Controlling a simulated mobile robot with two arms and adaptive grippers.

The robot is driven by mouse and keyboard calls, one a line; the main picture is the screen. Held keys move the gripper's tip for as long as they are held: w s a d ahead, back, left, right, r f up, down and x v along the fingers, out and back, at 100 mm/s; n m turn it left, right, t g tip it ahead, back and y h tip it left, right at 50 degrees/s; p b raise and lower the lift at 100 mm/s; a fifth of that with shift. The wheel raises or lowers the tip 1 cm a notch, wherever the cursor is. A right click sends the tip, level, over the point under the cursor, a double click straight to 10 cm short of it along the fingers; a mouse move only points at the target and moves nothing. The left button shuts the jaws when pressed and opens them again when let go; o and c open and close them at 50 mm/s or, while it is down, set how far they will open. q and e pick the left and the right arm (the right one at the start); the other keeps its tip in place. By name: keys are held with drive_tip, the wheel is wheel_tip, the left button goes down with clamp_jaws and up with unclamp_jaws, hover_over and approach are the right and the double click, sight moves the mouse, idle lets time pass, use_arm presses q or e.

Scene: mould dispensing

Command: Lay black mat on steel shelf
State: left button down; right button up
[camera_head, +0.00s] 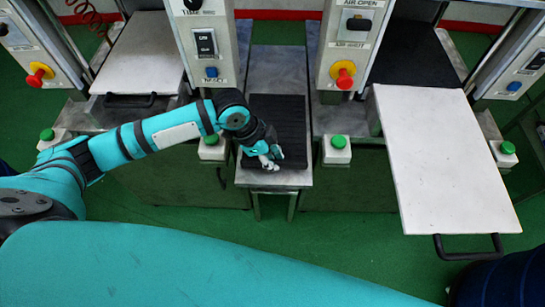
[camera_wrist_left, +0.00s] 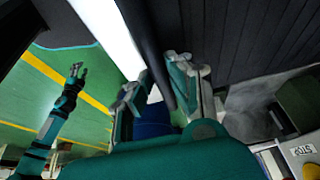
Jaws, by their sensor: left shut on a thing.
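The black mat (camera_head: 292,115) lies flat on the narrow steel shelf (camera_head: 278,70) between two control posts in the head view. Bare steel shows behind it and along the shelf's front edge. My left gripper (camera_head: 268,161) is at the mat's front part, shut on its edge. In the left wrist view the mat's ribbed dark surface (camera_wrist_left: 240,35) fills the upper right, and its edge passes between the fingers of my left gripper (camera_wrist_left: 160,92). My right gripper (camera_wrist_left: 77,72) shows small at the left of that view, its fingertips apart and empty.
A white plate with a black handle (camera_head: 445,150) juts out at right; another plate (camera_head: 140,55) is at left. Green-button boxes (camera_head: 337,150) and (camera_head: 212,147) flank the shelf. Control posts with red buttons (camera_head: 344,74) stand behind. Green floor is open in front.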

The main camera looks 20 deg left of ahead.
use_arm(q)
drive_tip(key=c, duration=1.2)
unclamp_jaws()
drive_tip(key=shift+f, duration=0.1)
drive_tip(key=shift+c, duration=0.2)
drive_tip(key=v, duration=1.2)
drive_tip(key=shift+s, duration=0.1)
